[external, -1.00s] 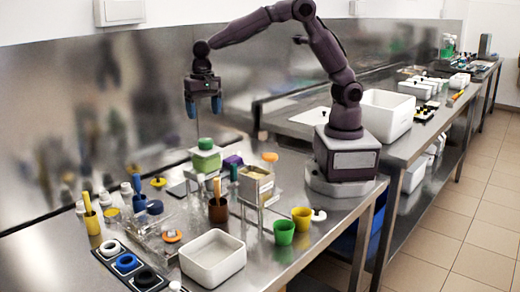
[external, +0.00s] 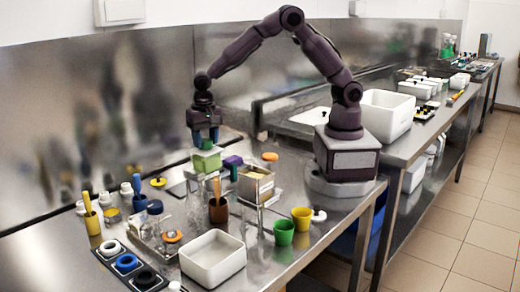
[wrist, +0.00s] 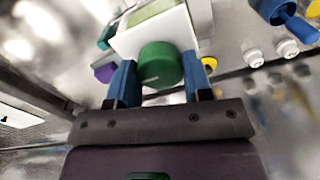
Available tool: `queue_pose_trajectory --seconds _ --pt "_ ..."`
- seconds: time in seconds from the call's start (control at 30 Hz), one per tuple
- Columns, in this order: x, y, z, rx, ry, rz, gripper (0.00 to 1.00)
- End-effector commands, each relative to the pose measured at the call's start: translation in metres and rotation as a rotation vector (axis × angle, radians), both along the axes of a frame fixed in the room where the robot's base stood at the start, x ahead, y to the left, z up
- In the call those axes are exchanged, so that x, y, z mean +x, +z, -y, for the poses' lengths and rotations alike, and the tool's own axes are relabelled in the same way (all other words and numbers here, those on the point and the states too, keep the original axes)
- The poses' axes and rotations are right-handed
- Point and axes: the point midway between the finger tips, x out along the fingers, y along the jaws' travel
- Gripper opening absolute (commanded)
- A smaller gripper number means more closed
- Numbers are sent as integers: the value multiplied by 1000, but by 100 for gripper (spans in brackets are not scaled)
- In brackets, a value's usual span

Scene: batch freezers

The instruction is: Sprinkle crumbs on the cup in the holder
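My gripper (external: 205,138) is lowered over a green-and-white box (external: 207,160) with a round green knob on top. In the wrist view the blue fingers (wrist: 162,84) stand on either side of the green knob (wrist: 160,63), with gaps between them and it. The gripper is open. A clear holder (external: 160,236) stands near the white tub; I cannot make out a cup in it. A green cup (external: 284,232) and a yellow cup (external: 301,218) stand near the front edge. I cannot tell which container has crumbs.
A metal box on a stand (external: 256,186) is right of the gripper. An empty white tub (external: 213,259) and a tray of rings (external: 130,266) are in front.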

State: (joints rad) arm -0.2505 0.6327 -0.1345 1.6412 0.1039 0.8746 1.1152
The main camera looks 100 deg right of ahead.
Motion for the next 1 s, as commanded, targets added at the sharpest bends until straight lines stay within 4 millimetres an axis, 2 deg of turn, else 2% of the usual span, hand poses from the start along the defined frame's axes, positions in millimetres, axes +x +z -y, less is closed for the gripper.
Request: queue_pose_trajectory --seconds 0.03,0.1,0.47,0.67,1.0 --pt "0 0 0 0 0 0 33" --pt "0 0 0 0 0 0 22" --pt "0 1 0 -1 54 1 22" --pt "0 1 0 0 177 0 22" --pt "0 1 1 0 489 0 22"
